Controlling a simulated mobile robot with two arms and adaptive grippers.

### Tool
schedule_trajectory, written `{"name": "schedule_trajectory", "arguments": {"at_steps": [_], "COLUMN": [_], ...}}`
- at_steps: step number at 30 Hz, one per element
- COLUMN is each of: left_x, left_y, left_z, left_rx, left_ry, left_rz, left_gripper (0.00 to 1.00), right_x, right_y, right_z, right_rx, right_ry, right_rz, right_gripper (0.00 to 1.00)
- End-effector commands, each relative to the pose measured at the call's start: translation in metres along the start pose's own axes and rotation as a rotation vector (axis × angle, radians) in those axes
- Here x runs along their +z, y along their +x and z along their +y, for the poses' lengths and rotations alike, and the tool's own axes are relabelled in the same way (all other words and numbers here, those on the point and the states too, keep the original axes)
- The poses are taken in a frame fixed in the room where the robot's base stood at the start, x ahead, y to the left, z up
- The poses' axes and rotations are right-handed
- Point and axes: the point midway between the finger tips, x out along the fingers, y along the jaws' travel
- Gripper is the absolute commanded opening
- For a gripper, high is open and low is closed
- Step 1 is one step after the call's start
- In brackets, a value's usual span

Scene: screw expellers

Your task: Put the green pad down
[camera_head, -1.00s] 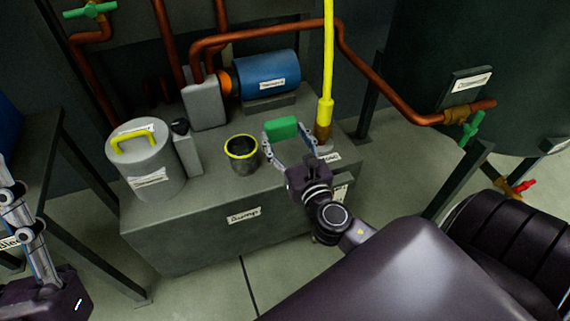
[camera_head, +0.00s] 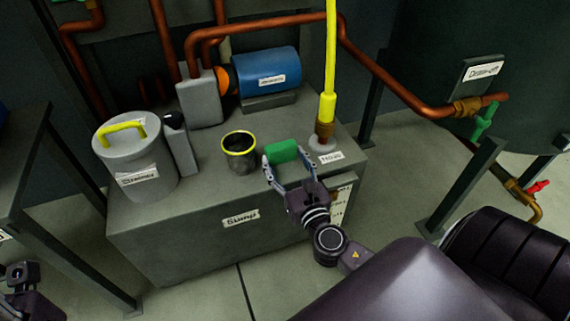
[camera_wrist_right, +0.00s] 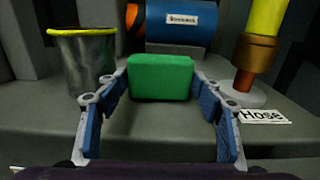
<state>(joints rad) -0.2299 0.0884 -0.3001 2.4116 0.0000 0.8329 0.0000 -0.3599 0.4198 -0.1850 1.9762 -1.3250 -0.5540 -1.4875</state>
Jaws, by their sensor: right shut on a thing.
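The green pad (camera_head: 283,151) is a small green block between the fingertips of my right gripper (camera_head: 284,162). In the right wrist view the pad (camera_wrist_right: 160,77) sits level between the two fingers, which are shut on its sides. The pad is over the top of the grey sump box (camera_head: 205,192), between the yellow-rimmed cup and the hose; I cannot tell whether it touches the surface. My left gripper (camera_head: 22,276) is only partly in view at the lower left edge, and its fingers are not clear.
The yellow-rimmed cup (camera_head: 240,158) stands left of the pad, and the yellow hose (camera_head: 328,105) rises on its right. A blue motor (camera_head: 267,73) lies behind. A lidded grey canister (camera_head: 135,165) stands at the left. Bare sump top shows in front of the cup.

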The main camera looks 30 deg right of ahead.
Motion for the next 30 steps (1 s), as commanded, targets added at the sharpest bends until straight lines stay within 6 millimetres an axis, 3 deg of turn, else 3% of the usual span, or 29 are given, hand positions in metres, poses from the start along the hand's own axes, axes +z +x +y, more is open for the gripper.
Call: {"name": "schedule_trajectory", "arguments": {"at_steps": [11,12,17,30], "left_x": [0.0005,0.0004,0.0001,-0.0021], "left_y": [0.0000,0.0016,0.0030,0.0030], "left_z": [0.0002,0.0004,0.0005,0.0001], "left_rx": [0.003,0.004,0.005,0.001], "left_ry": [0.001,0.001,0.001,0.000], "left_rz": [0.004,0.008,0.010,0.009], "left_gripper": [0.40,0.40,0.40,0.40], "right_x": [-0.0036,-0.0040,-0.0030,-0.0010], "right_y": [0.0001,0.0001,0.0000,-0.0068], "right_z": [0.0001,0.0001,0.0001,0.0001], "right_rx": [0.000,0.000,0.000,0.000], "right_ry": [0.001,0.001,0.001,0.001], "right_rz": [0.000,0.000,0.000,0.003], "right_gripper": [0.41,0.62,0.78,0.78]}}
